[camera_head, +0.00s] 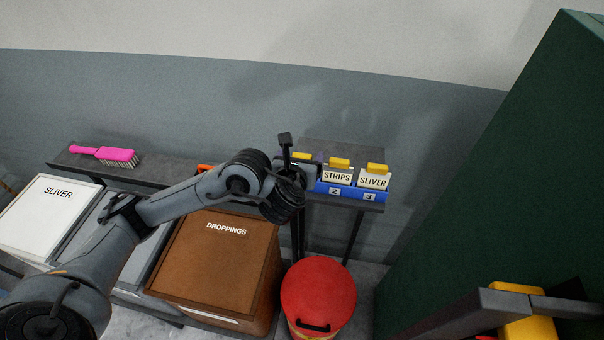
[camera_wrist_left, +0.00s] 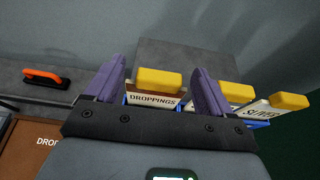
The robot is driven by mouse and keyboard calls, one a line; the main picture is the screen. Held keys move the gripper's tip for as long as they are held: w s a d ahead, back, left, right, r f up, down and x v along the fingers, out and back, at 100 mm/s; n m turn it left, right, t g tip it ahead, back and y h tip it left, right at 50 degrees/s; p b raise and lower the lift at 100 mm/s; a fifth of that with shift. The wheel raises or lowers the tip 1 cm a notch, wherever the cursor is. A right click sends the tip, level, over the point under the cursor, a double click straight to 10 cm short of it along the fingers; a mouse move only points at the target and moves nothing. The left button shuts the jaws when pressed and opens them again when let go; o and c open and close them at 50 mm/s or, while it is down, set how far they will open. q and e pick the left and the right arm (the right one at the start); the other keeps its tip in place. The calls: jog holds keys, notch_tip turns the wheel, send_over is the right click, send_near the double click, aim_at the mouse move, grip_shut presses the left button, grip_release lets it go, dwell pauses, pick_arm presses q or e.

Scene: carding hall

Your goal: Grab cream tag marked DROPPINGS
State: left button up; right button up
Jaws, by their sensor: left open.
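The cream tag marked DROPPINGS (camera_wrist_left: 152,101) has a yellow top grip and stands in a blue rack (camera_head: 351,192). In the head view only its yellow top (camera_head: 301,156) shows clearly, the rest being hidden behind my gripper. My left gripper (camera_wrist_left: 159,66) is open, with one purple finger on each side of the tag in the wrist view. I cannot tell whether the fingers touch it. In the head view the left gripper (camera_head: 298,170) is at the rack's left end. Tags marked STRIPS (camera_head: 337,176) and SLIVER (camera_head: 373,181) stand to the right. My right gripper is not in view.
Below are a white SLIVER bin (camera_head: 50,215), a brown DROPPINGS bin (camera_head: 218,262) and a red-lidded drum (camera_head: 318,288). A green cabinet (camera_head: 500,180) bounds the right.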

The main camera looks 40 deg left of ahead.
pick_arm(q)
jog(key=shift+w+a+f, duration=0.25)
jog(key=shift+w, duration=0.2)
jog(key=shift+c, duration=0.3)
jog(key=c, duration=1.3)
jog(key=shift+r, duration=0.1)
